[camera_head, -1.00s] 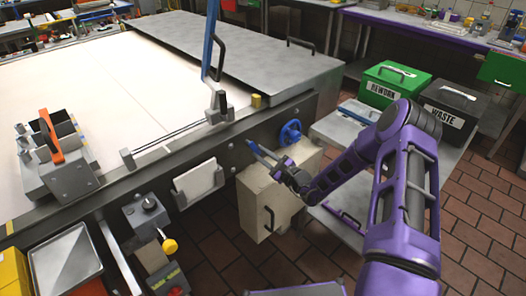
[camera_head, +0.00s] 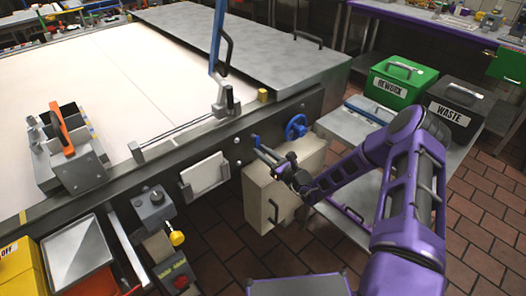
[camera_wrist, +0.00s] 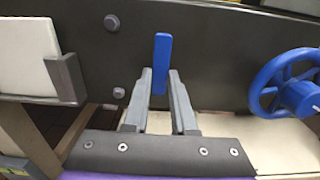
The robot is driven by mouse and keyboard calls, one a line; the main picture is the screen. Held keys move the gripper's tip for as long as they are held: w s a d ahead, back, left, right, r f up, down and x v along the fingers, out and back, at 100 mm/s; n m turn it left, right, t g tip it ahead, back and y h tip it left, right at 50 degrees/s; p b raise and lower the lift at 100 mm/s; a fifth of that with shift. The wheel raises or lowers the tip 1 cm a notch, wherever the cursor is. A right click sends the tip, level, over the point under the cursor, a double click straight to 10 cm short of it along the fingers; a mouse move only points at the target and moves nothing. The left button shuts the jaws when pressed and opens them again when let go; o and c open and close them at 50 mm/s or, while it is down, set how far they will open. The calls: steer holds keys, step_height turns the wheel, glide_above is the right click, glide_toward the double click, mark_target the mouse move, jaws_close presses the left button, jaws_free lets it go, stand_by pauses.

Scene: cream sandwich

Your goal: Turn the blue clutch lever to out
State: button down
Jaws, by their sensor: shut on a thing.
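The blue clutch lever (camera_wrist: 161,62) stands upright on the dark side panel of the table in the wrist view. Its lower part sits between the two grey fingers of my gripper (camera_wrist: 161,80), which is shut on it. In the head view my gripper (camera_head: 264,153) reaches from the right to the panel, and the lever (camera_head: 256,141) shows as a small blue piece at the fingertips. Any out marking is not legible.
A blue handwheel (camera_head: 296,127) is on the panel just right of the lever; it also shows in the wrist view (camera_wrist: 290,85). A white plate in a holder (camera_head: 204,174) is to the left. A beige box (camera_head: 262,196) with a handle is below.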

steer(key=c, duration=0.7)
jaws_free()
steer(key=shift+s+d, duration=0.1)
steer(key=shift+s, duration=0.05)
steer(key=v, duration=1.7)
